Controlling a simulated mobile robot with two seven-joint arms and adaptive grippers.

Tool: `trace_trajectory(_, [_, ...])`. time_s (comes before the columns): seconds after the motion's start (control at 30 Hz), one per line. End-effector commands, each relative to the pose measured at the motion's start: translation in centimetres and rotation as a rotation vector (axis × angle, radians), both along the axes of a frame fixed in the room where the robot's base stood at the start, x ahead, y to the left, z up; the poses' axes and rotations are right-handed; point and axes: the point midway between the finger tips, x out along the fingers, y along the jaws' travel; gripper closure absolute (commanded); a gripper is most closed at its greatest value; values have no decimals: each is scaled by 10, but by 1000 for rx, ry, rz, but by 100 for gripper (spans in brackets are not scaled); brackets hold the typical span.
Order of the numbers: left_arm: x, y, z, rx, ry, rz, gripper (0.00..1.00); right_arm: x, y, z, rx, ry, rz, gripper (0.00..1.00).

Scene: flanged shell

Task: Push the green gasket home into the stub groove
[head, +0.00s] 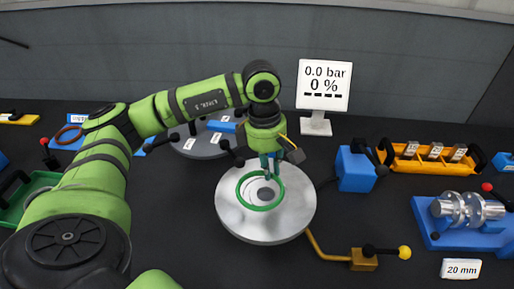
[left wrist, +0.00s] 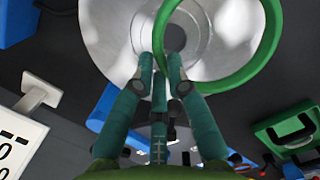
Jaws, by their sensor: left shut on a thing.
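The green gasket (head: 262,208) is a ring over the middle of the round metal flanged shell (head: 300,212). In the head view it surrounds the stub and its dark bore (head: 265,194); I cannot tell whether it touches the groove. My left gripper (head: 268,172) points down and is shut on the gasket's far side. In the left wrist view the gasket (left wrist: 245,80) runs between the teal fingertips (left wrist: 160,62) and hangs off-centre to the right of the bore (left wrist: 175,38). The groove itself is not clear to see. My right gripper is not in view.
A display (head: 324,85) reads 0.0 bar and 0 %. A blue block (head: 356,168), an orange tray (head: 428,162) and a blue fixture (head: 470,225) stand to the right. A green crate (head: 30,190) is far left.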

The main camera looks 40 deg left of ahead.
Motion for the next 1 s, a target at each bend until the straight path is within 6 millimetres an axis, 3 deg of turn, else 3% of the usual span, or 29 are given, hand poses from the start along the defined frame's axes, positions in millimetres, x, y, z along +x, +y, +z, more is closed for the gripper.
trace_trajectory(0.2, [10, 31, 7, -1, 2, 503, 100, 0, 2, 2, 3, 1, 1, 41])
trace_trajectory(0.4, [15, 47, 12, -1, 3, 778, 100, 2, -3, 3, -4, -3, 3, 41])
trace_trajectory(1.0, [16, 51, 12, -4, 5, 853, 100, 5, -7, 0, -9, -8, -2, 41])
